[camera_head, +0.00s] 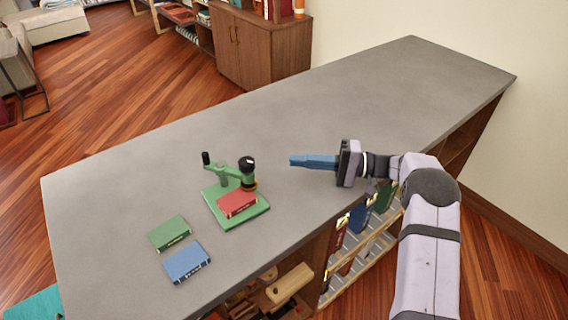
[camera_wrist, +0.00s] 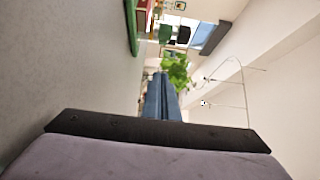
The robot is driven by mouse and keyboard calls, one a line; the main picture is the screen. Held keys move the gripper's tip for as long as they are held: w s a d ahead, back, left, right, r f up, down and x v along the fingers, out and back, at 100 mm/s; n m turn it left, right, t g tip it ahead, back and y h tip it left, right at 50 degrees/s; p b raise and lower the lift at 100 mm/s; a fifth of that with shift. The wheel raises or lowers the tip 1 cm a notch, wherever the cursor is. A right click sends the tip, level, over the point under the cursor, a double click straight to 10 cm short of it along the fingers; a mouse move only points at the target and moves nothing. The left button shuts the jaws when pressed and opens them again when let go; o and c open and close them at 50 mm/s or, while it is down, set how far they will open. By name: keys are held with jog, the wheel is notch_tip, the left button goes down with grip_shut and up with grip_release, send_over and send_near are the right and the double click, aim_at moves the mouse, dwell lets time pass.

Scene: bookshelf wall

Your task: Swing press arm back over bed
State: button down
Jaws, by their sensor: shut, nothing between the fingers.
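The green press (camera_head: 209,199) stands on the grey counter, left of my gripper. A red book (camera_head: 238,204) lies on its flat green bed (camera_head: 236,222). The press arm (camera_head: 230,171) extends from the post at the back, with a black knob on its left end and a black-topped head (camera_head: 248,165) on its right. The head appears above the book's back edge; I cannot tell whether it is centred or touching. My gripper (camera_head: 293,160) is shut and empty, pointing left above the counter, apart from the press. Its blue fingers (camera_wrist: 161,98) are together in the wrist view.
A green book (camera_head: 170,233) and a blue book (camera_head: 187,263) lie on the counter left of the press. Shelves with books and a wooden block (camera_head: 290,284) are below the front edge. The counter behind and right of the press is clear.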

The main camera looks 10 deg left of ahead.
jog(key=a+p, duration=0.2)
jog(key=a, duration=0.3)
jog(key=a+p, duration=0.2)
jog(key=a, duration=0.3)
jog(key=shift+s+r, duration=0.2)
jog(key=shift+s+p, duration=0.75)
jog(key=shift+s, duration=0.15)
jog(key=shift+s+a+f+p, duration=0.1)
jog(key=shift+s+p, duration=0.2)
jog(key=shift+s, duration=0.2)
jog(key=shift+s+a+f+p, duration=0.1)
jog(key=shift+s+p, duration=0.15)
jog(key=shift+s, duration=0.25)
jog(key=shift+s, duration=0.15)
